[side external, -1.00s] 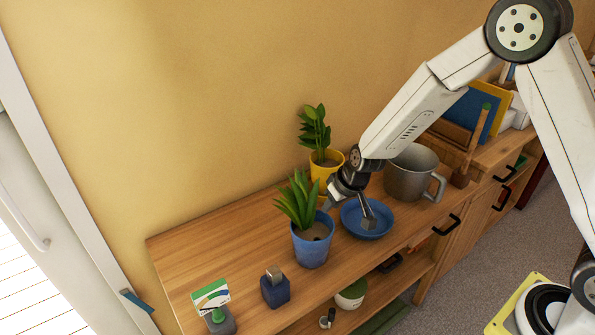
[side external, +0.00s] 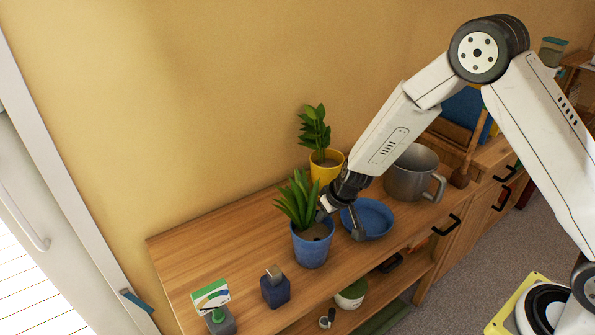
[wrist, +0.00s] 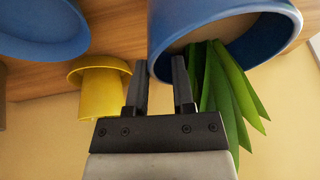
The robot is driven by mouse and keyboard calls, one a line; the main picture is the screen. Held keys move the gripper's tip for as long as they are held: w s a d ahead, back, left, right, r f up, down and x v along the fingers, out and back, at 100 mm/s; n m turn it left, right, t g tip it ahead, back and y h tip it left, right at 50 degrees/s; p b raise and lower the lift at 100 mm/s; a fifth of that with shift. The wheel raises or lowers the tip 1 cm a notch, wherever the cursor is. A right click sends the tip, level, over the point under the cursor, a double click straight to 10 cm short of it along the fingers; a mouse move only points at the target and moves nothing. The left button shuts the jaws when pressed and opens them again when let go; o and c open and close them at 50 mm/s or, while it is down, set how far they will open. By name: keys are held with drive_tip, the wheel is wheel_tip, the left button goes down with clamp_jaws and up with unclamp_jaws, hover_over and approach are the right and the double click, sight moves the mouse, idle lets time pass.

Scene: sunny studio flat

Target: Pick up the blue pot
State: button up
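The blue pot (side external: 312,251), holding a spiky green plant (side external: 296,203), stands upright on the wooden cabinet top. In the wrist view the blue pot (wrist: 226,15) fills the upper right, with the plant's leaves (wrist: 228,95) below its rim. My gripper (side external: 341,219) is at the pot's right side, at rim height. In the wrist view my gripper (wrist: 160,75) has its two fingers apart, one beside the pot's rim and one over its opening. Nothing shows clamped between them. Whether either finger touches the pot I cannot tell.
A blue dish (side external: 374,218) lies close right of the pot. A yellow pot (side external: 325,172) with a plant stands behind, and a grey mug (side external: 408,178) to the right. The cabinet's back left is clear.

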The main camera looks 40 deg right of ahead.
idle(0.3)
clamp_jaws()
idle(1.2)
drive_tip(key=shift+w+r, duration=0.1)
